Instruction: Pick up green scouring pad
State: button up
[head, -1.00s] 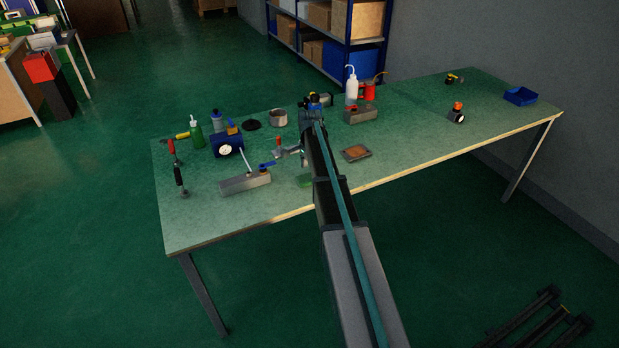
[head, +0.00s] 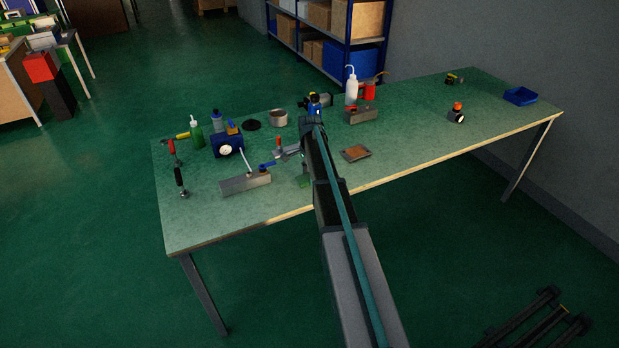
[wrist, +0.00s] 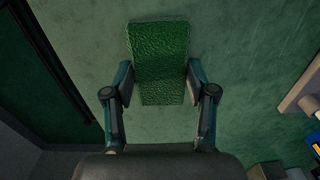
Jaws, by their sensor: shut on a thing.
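The green scouring pad (wrist: 160,45) is a textured rectangle between the two fingers of my gripper (wrist: 161,88) in the wrist view. The fingers press on its left and right sides, and its far end sticks out beyond the tips. In the head view the pad (head: 304,181) shows as a small green patch just left of my arm, near the table's front edge. My arm hides part of the pad and most of the gripper there. I cannot tell how far the pad is above the table.
A white bottle (head: 351,90) and a red oil can (head: 370,92) stand behind. The table's right part is mostly clear.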

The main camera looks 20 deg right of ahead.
jog(key=shift+r, duration=0.1)
jog(key=shift+r+b, duration=0.3)
jog(key=shift+r, duration=0.15)
jog(key=s+a+r+b, duration=0.3)
jog(key=s+r+b, duration=0.1)
jog(key=s+r, duration=0.8)
jog(key=shift+s, duration=0.8)
jog(key=shift+o, duration=0.5)
